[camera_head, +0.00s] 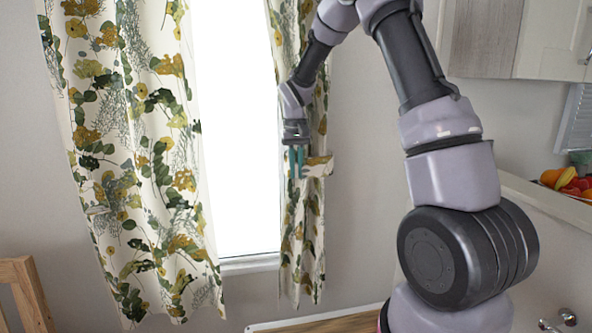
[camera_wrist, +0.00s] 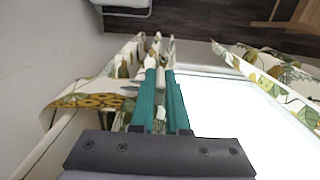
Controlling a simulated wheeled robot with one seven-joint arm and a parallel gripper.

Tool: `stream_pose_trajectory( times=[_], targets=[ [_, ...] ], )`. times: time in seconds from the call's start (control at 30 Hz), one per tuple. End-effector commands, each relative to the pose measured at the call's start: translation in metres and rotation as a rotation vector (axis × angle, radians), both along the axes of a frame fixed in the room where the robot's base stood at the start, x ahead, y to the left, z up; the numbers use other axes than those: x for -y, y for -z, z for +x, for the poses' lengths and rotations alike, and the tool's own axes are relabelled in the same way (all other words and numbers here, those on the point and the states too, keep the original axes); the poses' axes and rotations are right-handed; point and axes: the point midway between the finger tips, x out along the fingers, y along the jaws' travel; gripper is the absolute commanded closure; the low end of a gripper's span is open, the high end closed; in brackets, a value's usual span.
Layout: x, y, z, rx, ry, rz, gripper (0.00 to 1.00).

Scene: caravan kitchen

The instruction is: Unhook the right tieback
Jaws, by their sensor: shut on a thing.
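The right curtain (camera_head: 302,240), cream with green and mustard leaves, hangs narrow at the right side of the window. The right tieback (camera_head: 319,166), a band of the same print, shows at its middle height, sticking out to the right of my fingers. In the wrist view the tieback (camera_wrist: 92,101) is a patterned flap left of the fingers. My gripper (camera_head: 297,174) points down at the curtain, its teal fingers close together on the tieback fabric. In the wrist view the fingertips (camera_wrist: 160,72) reach into the gathered folds. The hook and the exact grip are hidden.
The left curtain (camera_head: 140,170) hangs wide on the other side of the bright window (camera_head: 235,130). A window sill (camera_head: 248,264) lies below. Cabinets (camera_head: 520,40) and a fruit bowl (camera_head: 580,162) are at the right. A wooden chair (camera_head: 28,290) stands at lower left.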

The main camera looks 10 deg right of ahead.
Motion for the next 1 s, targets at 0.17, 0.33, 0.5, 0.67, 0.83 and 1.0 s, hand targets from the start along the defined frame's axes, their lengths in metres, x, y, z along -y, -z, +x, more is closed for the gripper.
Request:
stream_pose_trajectory(
  times=[0.17, 0.33, 0.5, 0.67, 0.83, 1.0],
  targets=[
    [-0.002, 0.005, 0.000, 0.002, -0.005, -0.061, 1.00],
    [-0.002, 0.014, 0.000, 0.001, -0.007, -0.175, 1.00],
    [-0.001, 0.027, 0.000, 0.001, -0.007, -0.327, 1.00],
    [0.003, 0.039, 0.000, 0.002, -0.007, -0.481, 1.00],
    [0.009, 0.050, 0.000, 0.002, -0.006, -0.643, 1.00],
    [0.018, 0.061, 0.000, 0.002, -0.005, -0.806, 1.00]
  ],
)
